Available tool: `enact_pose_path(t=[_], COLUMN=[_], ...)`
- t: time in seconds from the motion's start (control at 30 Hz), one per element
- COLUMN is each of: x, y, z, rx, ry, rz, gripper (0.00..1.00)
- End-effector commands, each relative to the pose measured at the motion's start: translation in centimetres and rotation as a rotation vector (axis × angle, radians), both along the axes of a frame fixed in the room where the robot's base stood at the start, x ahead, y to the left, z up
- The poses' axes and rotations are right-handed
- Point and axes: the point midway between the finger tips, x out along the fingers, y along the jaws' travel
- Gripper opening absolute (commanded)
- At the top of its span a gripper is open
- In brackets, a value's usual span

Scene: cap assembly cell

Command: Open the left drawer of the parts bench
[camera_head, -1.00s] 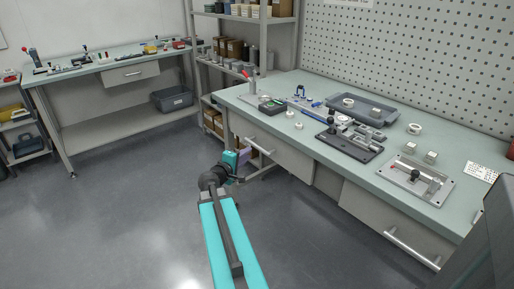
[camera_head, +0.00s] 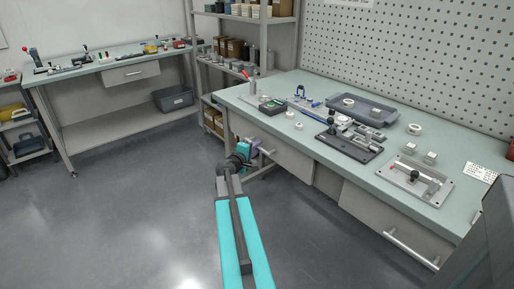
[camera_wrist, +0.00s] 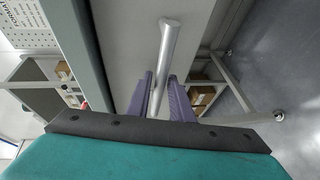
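The parts bench (camera_head: 330,150) has a grey left drawer (camera_head: 290,161), which looks shut, with its front flush below the top. Its silver bar handle (camera_head: 267,152) is partly hidden by my gripper (camera_head: 257,148) in the head view. In the wrist view the handle (camera_wrist: 168,50) runs between the two purple fingers of my gripper (camera_wrist: 160,98). The fingers are apart, one on each side of the bar, with a narrow gap showing. I cannot tell whether either finger touches it.
A right drawer with its own handle (camera_head: 410,249) is at the bench's right end. Fixtures and a grey tray (camera_head: 375,111) stand on the bench top. A shelf rack (camera_head: 245,50) is behind the bench's left end. The floor left of my arm is clear.

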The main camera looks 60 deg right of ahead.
Motion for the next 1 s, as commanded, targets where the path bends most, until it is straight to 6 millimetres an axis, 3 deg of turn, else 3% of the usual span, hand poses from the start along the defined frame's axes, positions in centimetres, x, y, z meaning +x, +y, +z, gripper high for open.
enact_pose_path(t=[0.4,0.57,1.0], x=[-0.1,-0.09,-0.34], y=[-0.53,-0.52,-0.28], z=[-0.11,-0.1,-0.19], rx=[0.0,0.0,0.001], ry=[0.0,-0.001,-0.001], rz=[-0.002,-0.002,-0.007], gripper=[0.2,0.0,0.0])
